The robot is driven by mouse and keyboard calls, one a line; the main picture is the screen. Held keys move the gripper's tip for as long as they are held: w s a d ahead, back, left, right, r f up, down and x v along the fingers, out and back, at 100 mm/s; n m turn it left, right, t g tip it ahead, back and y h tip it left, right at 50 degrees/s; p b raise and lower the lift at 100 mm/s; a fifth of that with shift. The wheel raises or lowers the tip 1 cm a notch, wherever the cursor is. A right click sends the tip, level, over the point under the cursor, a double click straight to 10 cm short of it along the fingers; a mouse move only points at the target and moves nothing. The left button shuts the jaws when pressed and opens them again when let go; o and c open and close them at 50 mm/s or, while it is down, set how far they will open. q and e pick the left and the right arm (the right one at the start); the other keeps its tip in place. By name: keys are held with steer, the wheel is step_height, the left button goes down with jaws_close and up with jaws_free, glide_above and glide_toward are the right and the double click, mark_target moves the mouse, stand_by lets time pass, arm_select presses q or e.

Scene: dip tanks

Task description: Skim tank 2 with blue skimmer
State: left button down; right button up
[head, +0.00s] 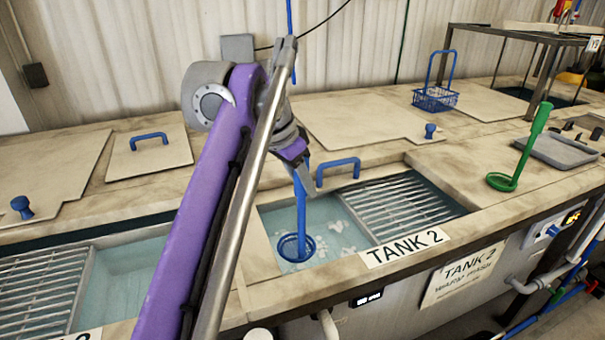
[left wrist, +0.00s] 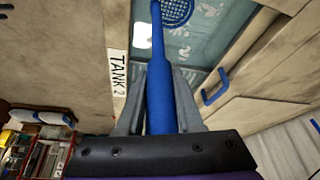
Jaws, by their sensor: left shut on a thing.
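The blue skimmer (head: 301,215) hangs nearly upright from my left gripper (head: 298,168), which is shut on its handle. Its round mesh head (head: 293,247) is over or in the open water of tank 2 (head: 330,226), at the left of the opening; I cannot tell how deep. White scum patches float beside it. The left wrist view shows the skimmer handle (left wrist: 158,90) between the fingers (left wrist: 158,100) and the mesh head (left wrist: 177,10) over the water. The label TANK 2 (head: 404,246) is on the front rim. My right gripper is not in view.
A slatted grate (head: 405,207) covers the right part of tank 2. A lid with a blue handle (head: 338,170) lies behind the opening. A green skimmer (head: 515,165) and grey tray (head: 565,150) are to the right. A blue basket (head: 435,98) stands at the back. Another open tank (head: 120,275) is at left.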

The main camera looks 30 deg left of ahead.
arm_select(q)
step_height(320, 180, down, 10)
steer(key=b, duration=0.4)
steer(key=shift+r, duration=0.15)
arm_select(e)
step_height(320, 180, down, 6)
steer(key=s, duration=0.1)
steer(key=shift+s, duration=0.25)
